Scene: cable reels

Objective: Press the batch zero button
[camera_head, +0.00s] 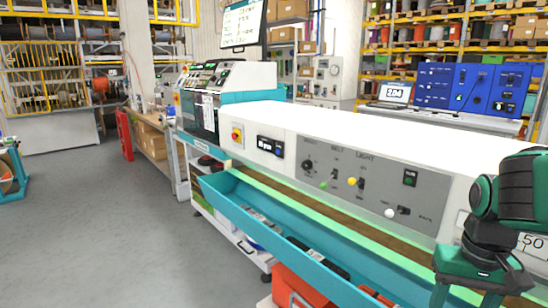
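I cannot read a batch zero label on any control. A grey control panel (375,205) on the white machine's front carries knobs and switches under small lettering. A small black unit with a green button (410,178) sits at its upper right. A small dark display (270,145) is left of the panel, and a red button on a yellow plate (237,135) is further left. My gripper (475,297) is at the lower right, in front of the machine's right end and pointing down. Its fingers look spread apart, but their tips are near or past the bottom edge. I see nothing between them.
A teal trough (290,250) runs along the machine's front below the panel. Orange bins (300,288) stand under it. Open grey floor (110,220) lies to the left.

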